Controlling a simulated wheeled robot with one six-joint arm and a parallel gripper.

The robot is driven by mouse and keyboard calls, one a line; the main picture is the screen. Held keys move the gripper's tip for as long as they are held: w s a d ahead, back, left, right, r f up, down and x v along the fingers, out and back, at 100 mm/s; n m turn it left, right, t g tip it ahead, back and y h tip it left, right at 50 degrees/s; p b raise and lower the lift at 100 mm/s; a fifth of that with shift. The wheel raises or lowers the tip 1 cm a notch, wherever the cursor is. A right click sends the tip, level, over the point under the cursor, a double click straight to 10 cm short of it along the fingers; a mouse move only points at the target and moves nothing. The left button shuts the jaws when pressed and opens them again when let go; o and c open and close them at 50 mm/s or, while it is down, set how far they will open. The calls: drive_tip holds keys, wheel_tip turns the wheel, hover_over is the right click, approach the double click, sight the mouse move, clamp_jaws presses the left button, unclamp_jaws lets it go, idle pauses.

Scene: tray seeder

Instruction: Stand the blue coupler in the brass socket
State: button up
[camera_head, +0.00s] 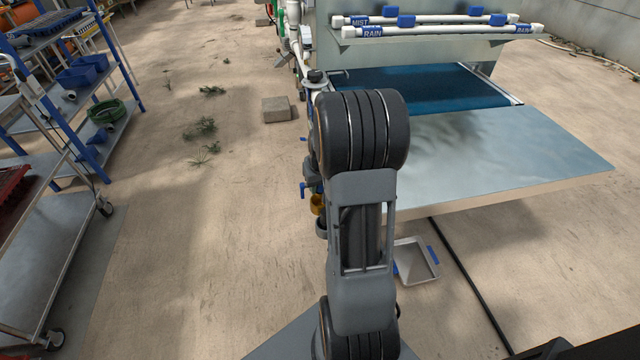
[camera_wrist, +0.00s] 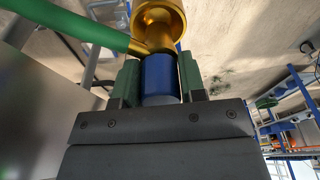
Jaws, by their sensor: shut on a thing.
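The blue coupler (camera_wrist: 159,76) is between the two green fingers of my gripper (camera_wrist: 159,80) in the wrist view. My gripper is shut on it. The coupler has a paler end towards the gripper body. The brass socket (camera_wrist: 158,22) is just past the fingertips, in line with the coupler. Its flared round rim is at the picture's top. The coupler's far end meets or overlaps the brass in the picture; I cannot tell whether it is inside. In the head view a small piece of brass (camera_head: 317,204) shows left of my arm, which hides my gripper and the coupler.
A green hose (camera_wrist: 70,24) runs to the brass from the left in the wrist view. A metal table (camera_head: 500,155) with a blue belt (camera_head: 420,90) stands right of my arm. A white tray (camera_head: 415,262) is beneath it. Shelves and a cart stand left; the floor between is mostly open.

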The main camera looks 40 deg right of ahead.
sight(320, 193)
drive_tip(key=shift+f+b, duration=0.6)
drive_tip(key=shift+f, duration=0.55)
drive_tip(key=shift+f+b, duration=0.4)
drive_tip(key=shift+f, duration=0.2)
idle(0.8)
drive_tip(key=o, duration=0.7)
drive_tip(key=shift+o, duration=0.2)
wheel_tip(320, 193, up, 11)
drive_tip(key=s+p, duration=0.1)
drive_tip(key=p, duration=0.7)
drive_tip(key=shift+s+a, duration=0.3)
drive_tip(key=shift+s, duration=0.05)
drive_tip(key=shift+f, duration=0.1)
